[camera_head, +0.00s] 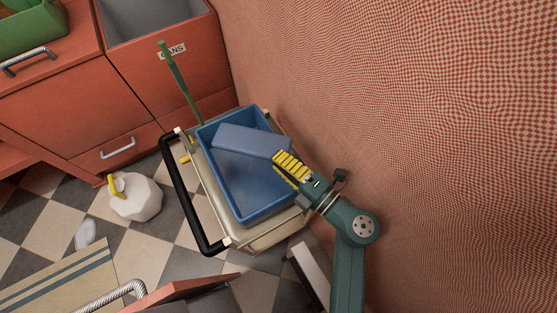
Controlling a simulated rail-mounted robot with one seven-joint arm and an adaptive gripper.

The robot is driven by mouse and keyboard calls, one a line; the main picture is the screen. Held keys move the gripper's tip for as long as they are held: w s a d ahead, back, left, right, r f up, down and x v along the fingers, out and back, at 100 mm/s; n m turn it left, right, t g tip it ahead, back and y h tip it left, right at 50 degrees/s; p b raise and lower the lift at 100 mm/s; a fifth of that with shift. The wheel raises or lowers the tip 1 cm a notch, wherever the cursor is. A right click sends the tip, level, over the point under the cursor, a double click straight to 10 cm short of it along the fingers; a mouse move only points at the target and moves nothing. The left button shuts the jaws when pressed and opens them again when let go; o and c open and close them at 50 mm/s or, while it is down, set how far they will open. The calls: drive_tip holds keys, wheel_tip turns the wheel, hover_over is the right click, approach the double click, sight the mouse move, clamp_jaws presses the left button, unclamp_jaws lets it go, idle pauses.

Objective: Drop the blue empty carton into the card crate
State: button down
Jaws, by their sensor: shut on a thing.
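The blue carton (245,140) is a long box lying across the far part of an open blue crate (244,196). My gripper (288,165), with yellow ribbed fingers, is shut on the carton's right end. I cannot tell whether the carton touches the crate floor or is held above it. No crate with a card label shows; the only readable label is CANS, on a red bin (158,72) at the back.
The blue crate sits on a beige cart with a black handle (192,205) and a green pole (182,85). A white bag (136,200) lies on the checkered floor. A red cabinet (60,115) stands at the back left; a checkered wall (420,120) closes the right.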

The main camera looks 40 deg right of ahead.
drive_tip(key=shift+f+b, duration=0.5)
drive_tip(key=shift+f, duration=0.4)
drive_tip(key=shift+r, duration=0.1)
drive_tip(key=c, duration=1.1)
unclamp_jaws()
drive_tip(key=shift+o, duration=0.2)
wheel_tip(320, 180, up, 10)
drive_tip(key=shift+r, duration=0.1)
